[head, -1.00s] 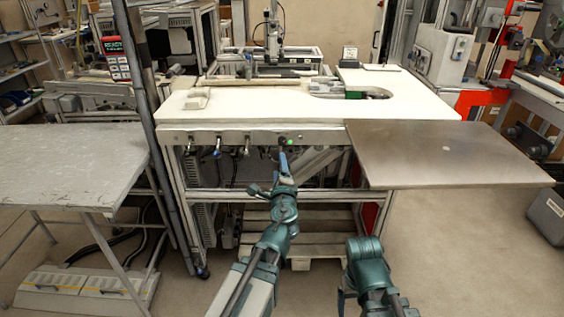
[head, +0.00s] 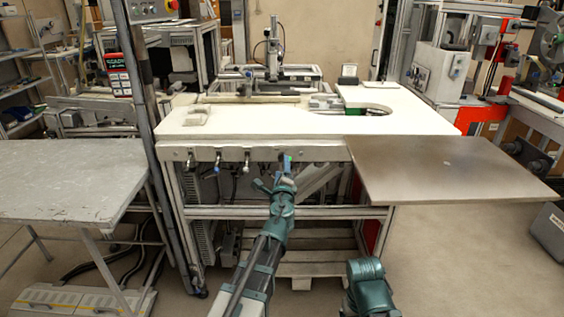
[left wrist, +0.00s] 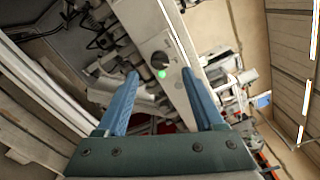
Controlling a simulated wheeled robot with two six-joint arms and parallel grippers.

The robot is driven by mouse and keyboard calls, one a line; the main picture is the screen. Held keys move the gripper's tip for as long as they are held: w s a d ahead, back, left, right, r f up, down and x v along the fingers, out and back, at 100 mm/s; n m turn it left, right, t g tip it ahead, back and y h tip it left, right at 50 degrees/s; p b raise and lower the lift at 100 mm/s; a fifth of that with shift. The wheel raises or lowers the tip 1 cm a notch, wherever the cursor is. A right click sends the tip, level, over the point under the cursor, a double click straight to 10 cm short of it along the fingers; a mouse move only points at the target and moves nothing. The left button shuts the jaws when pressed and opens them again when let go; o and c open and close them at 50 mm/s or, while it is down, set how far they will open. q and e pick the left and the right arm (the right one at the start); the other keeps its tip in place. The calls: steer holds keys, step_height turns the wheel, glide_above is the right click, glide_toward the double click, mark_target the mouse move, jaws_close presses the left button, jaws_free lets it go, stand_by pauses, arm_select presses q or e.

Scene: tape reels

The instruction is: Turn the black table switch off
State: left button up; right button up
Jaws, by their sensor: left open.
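The black table switch (left wrist: 160,58) is a round dark knob on the light front rail of the white table (head: 240,122), seen in the left wrist view. A green light (left wrist: 162,74) glows beside it. In the head view my left gripper hides the switch. My left gripper (head: 285,160) is in front of the rail. In the left wrist view its blue fingers (left wrist: 160,72) are open and empty, one to each side of the switch. I cannot tell any contact. My right arm shows at the bottom of the head view, but its gripper does not.
Several lever handles (head: 246,160) stick out of the rail left of my left gripper. A metal plate (head: 445,170) juts out at the right. A grey table (head: 60,185) and a dark upright post (head: 140,90) stand at the left. A wooden pallet lies under the white table.

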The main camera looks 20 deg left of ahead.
arm_select(q)
steer(key=x, duration=0.5)
steer(key=shift+w+a, duration=0.1)
steer(key=shift+w, duration=0.2)
jaws_close()
